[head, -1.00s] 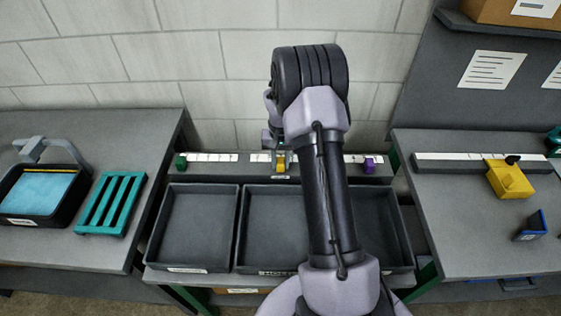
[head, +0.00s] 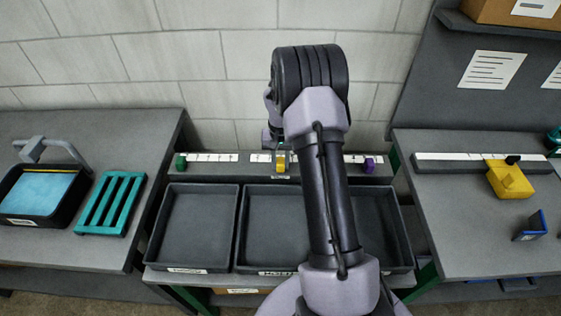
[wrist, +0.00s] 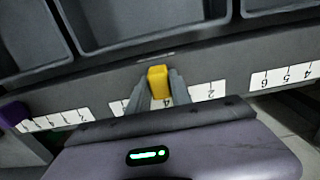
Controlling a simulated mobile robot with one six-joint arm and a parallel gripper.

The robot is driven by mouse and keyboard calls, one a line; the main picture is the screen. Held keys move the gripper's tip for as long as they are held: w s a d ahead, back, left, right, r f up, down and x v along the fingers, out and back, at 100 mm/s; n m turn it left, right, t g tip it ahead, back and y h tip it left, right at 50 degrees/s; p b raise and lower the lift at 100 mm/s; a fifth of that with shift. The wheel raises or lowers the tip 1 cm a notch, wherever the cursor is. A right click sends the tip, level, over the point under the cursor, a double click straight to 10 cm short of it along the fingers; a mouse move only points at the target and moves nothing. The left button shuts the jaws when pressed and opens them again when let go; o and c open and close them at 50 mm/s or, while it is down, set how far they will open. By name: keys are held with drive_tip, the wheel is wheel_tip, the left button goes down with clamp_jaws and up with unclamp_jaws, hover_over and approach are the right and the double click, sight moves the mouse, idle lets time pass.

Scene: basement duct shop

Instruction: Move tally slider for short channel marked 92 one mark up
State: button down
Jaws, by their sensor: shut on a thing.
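The yellow slider (head: 281,164) sits on the middle white tally scale (head: 260,158), on the rail behind the trays. In the wrist view the yellow slider (wrist: 158,83) stands between the fingers of my gripper (wrist: 160,92), which is shut on it. In the head view my arm hides part of the rail and the fingers are hard to make out. The label below the slider is too small to read.
A green slider (head: 181,161) is on the left scale and a purple slider (head: 369,165) on the right scale of the same rail. Dark trays (head: 190,225) stand in front. Side tables hold a teal rack (head: 110,203) and a yellow block (head: 510,182).

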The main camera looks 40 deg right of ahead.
drive_tip(key=shift+d, duration=0.1)
idle(0.3)
drive_tip(key=s+d, duration=0.2)
drive_tip(key=d, duration=0.1)
drive_tip(key=shift+s+d, duration=0.1)
drive_tip(key=shift+s, duration=0.15)
drive_tip(key=c, duration=1.2)
unclamp_jaws()
drive_tip(key=shift+o, duration=0.2)
wheel_tip(320, 180, up, 18)
drive_tip(key=p, duration=0.4)
drive_tip(key=shift+f+p, duration=0.25)
drive_tip(key=shift+p, duration=0.1)
